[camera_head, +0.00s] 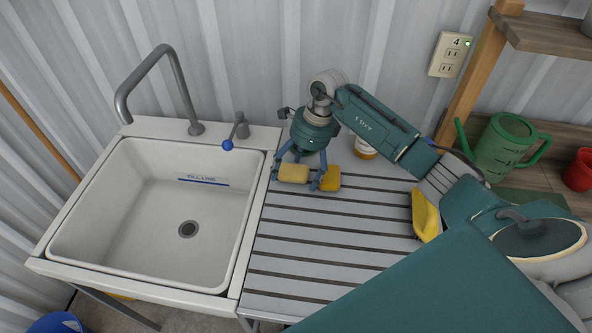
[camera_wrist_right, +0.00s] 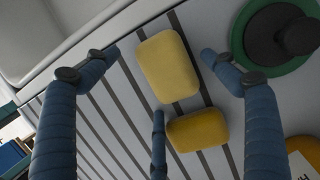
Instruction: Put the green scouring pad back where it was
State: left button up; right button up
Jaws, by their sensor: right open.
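I cannot clearly make out a green scouring pad. A flat dark green piece (camera_head: 530,200) lies on the right-hand shelf, partly hidden by my arm; I cannot tell what it is. My right gripper (camera_head: 303,181) points down over the ribbed drainboard, open. Its fingers stand around a pale yellow sponge (camera_head: 293,173), which also shows in the right wrist view (camera_wrist_right: 167,66); no grip on it shows. A darker yellow sponge (camera_head: 331,178) lies close beside it, near one fingertip, and also shows in the wrist view (camera_wrist_right: 198,130). My left gripper is out of view.
The empty white sink (camera_head: 150,215) with its tap (camera_head: 178,95) is left of the drainboard (camera_head: 320,240). A labelled jar (camera_head: 364,149) stands behind my arm. A yellow object (camera_head: 425,215) is partly under it. A green watering can (camera_head: 508,145) and red mug (camera_head: 580,170) are right.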

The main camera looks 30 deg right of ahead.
aim_at(306, 170)
jog(key=shift+r+p, duration=0.45)
jog(key=shift+p, duration=0.05)
jog(key=b+v, duration=0.3)
jog(key=v, duration=0.9)
